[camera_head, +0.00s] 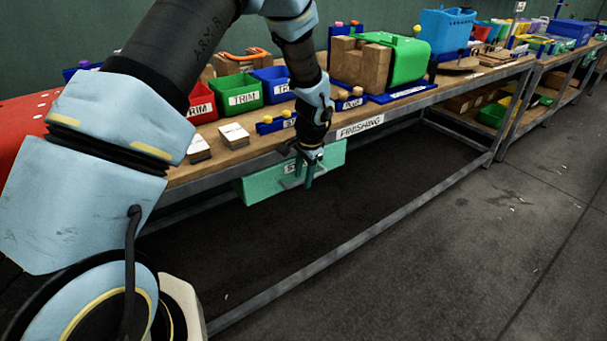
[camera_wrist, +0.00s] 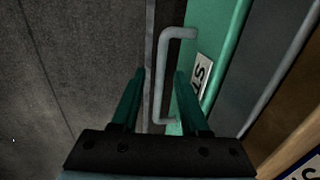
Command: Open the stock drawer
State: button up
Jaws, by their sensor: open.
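The stock drawer is a green box (camera_head: 262,188) hung under the front edge of the finishing bench, with a label partly hidden by my gripper. Its green front (camera_wrist: 228,48) also shows in the wrist view, with a grey bar handle (camera_wrist: 161,75) standing out from it. In the head view the drawer looks level with the bench edge; I cannot tell if it is pulled out at all. My gripper (camera_head: 308,180) is at the drawer front. In the wrist view its two green fingers (camera_wrist: 158,88) are open, with the handle between them and nothing clamped.
The bench (camera_head: 235,152) carries red, green and blue TRIM bins, with the green one (camera_head: 238,94) in the middle. A green press-like block (camera_head: 405,60) stands further right.

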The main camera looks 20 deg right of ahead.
grip_shut()
dwell(0.3)
dwell(1.1)
